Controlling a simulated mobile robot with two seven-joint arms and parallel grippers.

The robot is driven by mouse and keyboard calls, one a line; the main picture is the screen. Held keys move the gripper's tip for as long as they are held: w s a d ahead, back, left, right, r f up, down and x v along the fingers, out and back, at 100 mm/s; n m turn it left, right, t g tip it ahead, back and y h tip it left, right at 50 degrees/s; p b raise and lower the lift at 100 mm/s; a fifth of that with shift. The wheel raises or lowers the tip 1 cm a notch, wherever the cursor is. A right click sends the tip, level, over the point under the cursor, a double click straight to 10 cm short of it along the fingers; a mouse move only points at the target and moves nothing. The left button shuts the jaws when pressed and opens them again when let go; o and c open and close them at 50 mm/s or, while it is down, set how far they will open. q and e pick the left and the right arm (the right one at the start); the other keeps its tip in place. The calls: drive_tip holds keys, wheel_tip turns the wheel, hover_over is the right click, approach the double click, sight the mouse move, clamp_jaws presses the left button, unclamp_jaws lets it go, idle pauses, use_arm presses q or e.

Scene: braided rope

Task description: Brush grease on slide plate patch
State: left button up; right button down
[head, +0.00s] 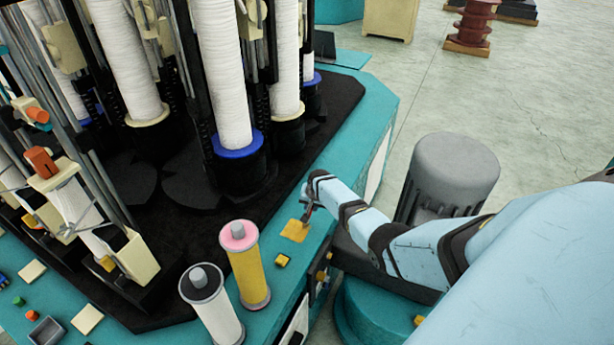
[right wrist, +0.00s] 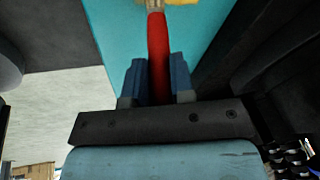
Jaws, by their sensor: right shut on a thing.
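The slide plate patch (head: 294,230) is a flat yellow-orange square on the teal machine deck, left of the arm's end in the head view. It looks like the yellow area (right wrist: 181,18) at the top of the right wrist view. My right gripper (right wrist: 158,78) is shut on the red handle of a brush (right wrist: 157,48), with a brass-coloured ferrule at the picture's top edge. The bristles are out of that view. In the head view my right gripper (head: 308,211) is just above and beside the patch; whether the brush touches it cannot be told. My left gripper is not in view.
A yellow spool (head: 248,268) and a white spool (head: 214,308) stand on the deck in front. A small yellow block (head: 282,260) lies near the patch. Tall white bobbins (head: 217,80) rise behind. A grey cylinder (head: 452,172) stands right of the deck.

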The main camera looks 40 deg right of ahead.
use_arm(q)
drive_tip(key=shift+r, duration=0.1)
use_arm(e)
drive_tip(key=shift+s+d, duration=0.2)
drive_tip(key=shift+s, duration=0.3)
drive_tip(key=shift+s+d, duration=0.2)
drive_tip(key=shift+s, duration=0.25)
drive_tip(key=shift+w+a+f+b, duration=0.1)
drive_tip(key=shift+w+a+b, duration=0.2)
drive_tip(key=shift+w+b, duration=0.4)
drive_tip(key=shift+w+a+f+b, duration=0.1)
drive_tip(key=shift+w+a+b, duration=0.2)
drive_tip(key=shift+w+b, duration=0.4)
drive_tip(key=shift+w+a+r, duration=0.15)
drive_tip(key=shift+w, duration=0.3)
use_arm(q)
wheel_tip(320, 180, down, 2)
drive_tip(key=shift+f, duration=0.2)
